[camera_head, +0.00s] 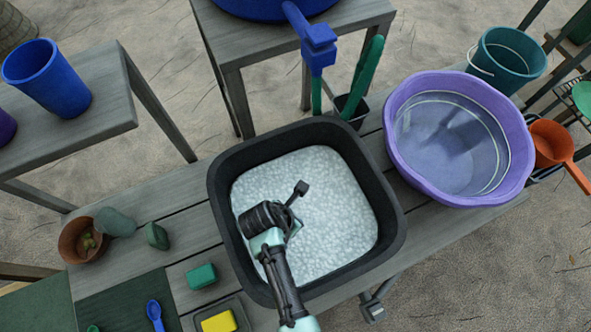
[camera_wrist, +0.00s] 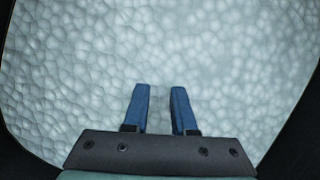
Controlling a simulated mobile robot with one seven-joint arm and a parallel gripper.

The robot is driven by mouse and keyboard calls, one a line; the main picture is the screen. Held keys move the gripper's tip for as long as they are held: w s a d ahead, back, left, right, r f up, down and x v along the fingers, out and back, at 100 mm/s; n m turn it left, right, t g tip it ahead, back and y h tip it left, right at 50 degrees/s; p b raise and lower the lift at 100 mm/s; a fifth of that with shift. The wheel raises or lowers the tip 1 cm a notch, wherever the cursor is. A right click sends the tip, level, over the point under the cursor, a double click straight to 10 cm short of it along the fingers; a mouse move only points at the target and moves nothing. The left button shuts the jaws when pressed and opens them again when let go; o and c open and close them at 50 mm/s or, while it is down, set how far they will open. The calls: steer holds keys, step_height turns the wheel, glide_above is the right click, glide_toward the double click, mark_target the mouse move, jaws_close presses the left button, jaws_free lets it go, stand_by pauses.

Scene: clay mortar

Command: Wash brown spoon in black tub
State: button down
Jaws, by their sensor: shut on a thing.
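The black tub (camera_head: 388,222) stands on the grey wooden bench, filled with white suds (camera_head: 325,205). My gripper (camera_head: 268,217) reaches into the tub's lower left part in the head view, down at the suds. In the wrist view, the two blue fingers of my gripper (camera_wrist: 160,92) point into the suds (camera_wrist: 230,60), with a narrow gap between them. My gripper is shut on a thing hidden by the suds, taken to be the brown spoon. No part of the brown spoon shows in either view.
A purple basin (camera_head: 395,165) of water stands close right of the tub. Left of the tub lie a green block (camera_head: 201,276), a yellow sponge (camera_head: 218,321) and a blue spoon (camera_head: 155,314). A brown pot (camera_head: 75,240) stands farther left. A blue tap (camera_head: 318,45) hangs behind the tub.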

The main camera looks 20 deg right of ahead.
steer(key=shift+s+d, duration=0.25)
steer(key=shift+d, duration=0.6)
steer(key=shift+w+a+p, duration=0.2)
steer(key=shift+a, duration=0.4)
steer(key=shift+w+a+p, duration=0.15)
steer(key=shift+w+a, duration=0.05)
steer(key=shift+a, duration=0.4)
steer(key=shift+s+d+p, duration=0.2)
steer(key=shift+d+p, duration=0.1)
steer(key=shift+d, duration=0.3)
step_height(320, 180, up, 18)
steer(key=p, duration=1.8)
steer(key=shift+f, duration=0.15)
steer(key=shift+w, duration=0.1)
